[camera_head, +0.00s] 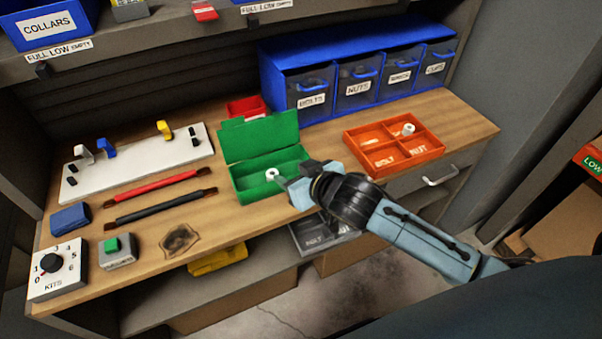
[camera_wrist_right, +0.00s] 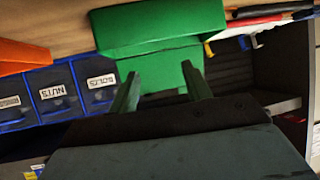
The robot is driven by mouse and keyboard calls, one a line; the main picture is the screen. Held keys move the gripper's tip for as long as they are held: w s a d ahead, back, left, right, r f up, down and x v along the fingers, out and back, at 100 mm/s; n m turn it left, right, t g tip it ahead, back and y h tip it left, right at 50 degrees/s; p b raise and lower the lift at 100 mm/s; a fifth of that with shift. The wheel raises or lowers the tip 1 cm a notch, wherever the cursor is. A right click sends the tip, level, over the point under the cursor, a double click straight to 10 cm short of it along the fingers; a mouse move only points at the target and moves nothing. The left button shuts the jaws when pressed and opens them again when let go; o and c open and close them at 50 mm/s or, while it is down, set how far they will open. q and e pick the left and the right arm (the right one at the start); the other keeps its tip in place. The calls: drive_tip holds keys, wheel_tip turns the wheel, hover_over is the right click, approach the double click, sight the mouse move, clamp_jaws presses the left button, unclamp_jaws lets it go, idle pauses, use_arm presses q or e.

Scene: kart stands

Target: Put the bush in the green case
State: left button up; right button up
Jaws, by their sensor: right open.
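The green case (camera_head: 262,133) stands on the bench with its lid raised; it also fills the upper middle of the right wrist view (camera_wrist_right: 160,30). A white ring-shaped bush (camera_head: 272,174) shows at the case's open front part, just left of my right gripper (camera_head: 287,184). It looks to be inside the case, but I cannot tell whether it rests on the floor. My right gripper is open at the case's right front; its two fingers (camera_wrist_right: 160,85) stand apart with nothing seen between them. My left gripper is not in view.
An orange divided tray (camera_head: 362,138) with another white ring (camera_head: 408,129) stands to the right. Blue labelled bins (camera_head: 290,62) line the back. A white board with hooks (camera_head: 135,172), red and black tools (camera_head: 160,206) and a kits dial box (camera_head: 58,275) lie left.

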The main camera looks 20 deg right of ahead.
drive_tip(key=shift+v, duration=1.3)
